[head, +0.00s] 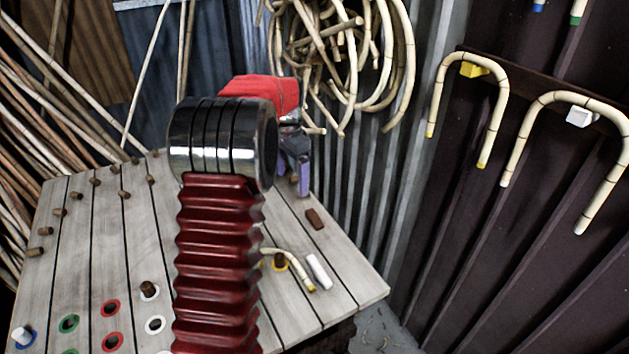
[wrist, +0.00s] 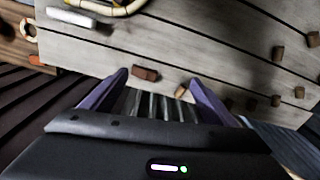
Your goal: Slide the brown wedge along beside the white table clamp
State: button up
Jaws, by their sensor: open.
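The brown wedge (head: 315,219) lies flat on the grey plank table near its right edge. In the wrist view the wedge (wrist: 145,74) shows between the fingertips, nearer the left finger, with nothing gripping it. The white table clamp (head: 319,271) lies nearer the camera, apart from the wedge, beside a bent cane piece; it also shows at upper left in the wrist view (wrist: 71,17). My gripper (head: 295,178) is open and empty, with purple fingers, beyond the wedge in the head view. My arm hides part of the table. The gripper's height above the table is unclear.
A small tan block (wrist: 181,91) is near the right finger in the wrist view. Several brown pegs stand on the table's left side. A bent cane piece (head: 298,276) lies beside the clamp. The planks between wedge and clamp look clear. Corrugated walls stand behind.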

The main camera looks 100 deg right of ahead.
jog(key=m, duration=0.2)
send_over(315, 217)
notch_tip(315, 217, down, 2)
jog(key=shift+f, duration=0.2)
notch_tip(315, 217, down, 14)
jog(key=shift+r, duration=0.25)
dwell(0.4)
jog(key=c, duration=1.1)
